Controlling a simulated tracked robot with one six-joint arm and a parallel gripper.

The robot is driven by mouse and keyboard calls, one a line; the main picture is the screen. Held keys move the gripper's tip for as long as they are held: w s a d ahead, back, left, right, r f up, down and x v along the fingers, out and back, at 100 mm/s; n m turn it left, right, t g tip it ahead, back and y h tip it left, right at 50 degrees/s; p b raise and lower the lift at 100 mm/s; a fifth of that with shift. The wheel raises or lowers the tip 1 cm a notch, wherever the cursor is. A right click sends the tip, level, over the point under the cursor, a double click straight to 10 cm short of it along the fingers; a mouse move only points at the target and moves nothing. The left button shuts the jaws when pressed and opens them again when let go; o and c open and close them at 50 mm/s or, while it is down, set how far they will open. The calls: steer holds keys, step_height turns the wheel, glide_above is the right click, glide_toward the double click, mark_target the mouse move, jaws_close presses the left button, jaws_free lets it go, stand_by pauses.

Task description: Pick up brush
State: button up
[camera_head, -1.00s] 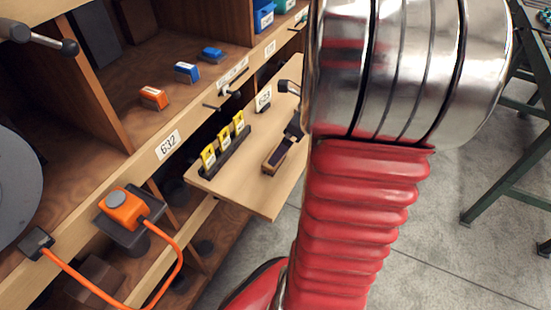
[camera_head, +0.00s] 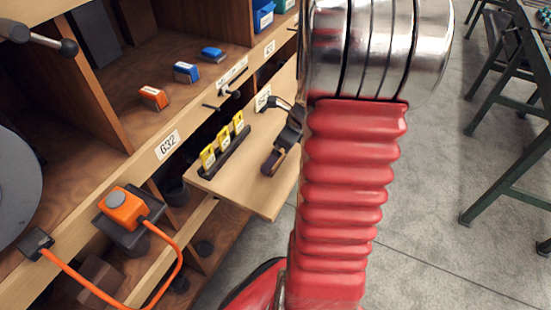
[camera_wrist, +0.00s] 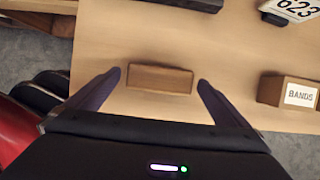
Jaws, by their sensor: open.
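A wooden block, which I take for the brush (camera_wrist: 160,78), lies on the pale pull-out board in the wrist view. Only its plain wooden surface shows; I cannot see bristles. My gripper (camera_wrist: 160,84) is open, with one dark finger on each side of the block and a gap at both ends. In the head view my gripper (camera_head: 273,160) is low over the board and covers most of the brush. I cannot tell whether the fingers touch the board.
The pull-out board (camera_head: 262,203) carries a black rack of yellow pieces (camera_head: 225,150) to the left. A box marked BANDS (camera_wrist: 288,91) stands right of the brush. An orange device (camera_head: 124,205) with a cable is at lower left. Grey floor (camera_head: 425,240) is open at right.

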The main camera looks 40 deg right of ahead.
steer(key=shift+x, duration=1.45)
steer(key=shift+w, duration=0.1)
steer(key=shift+r, duration=0.1)
steer(key=c, duration=1.2)
steer(key=shift+o, duration=0.2)
step_height(320, 180, up, 10)
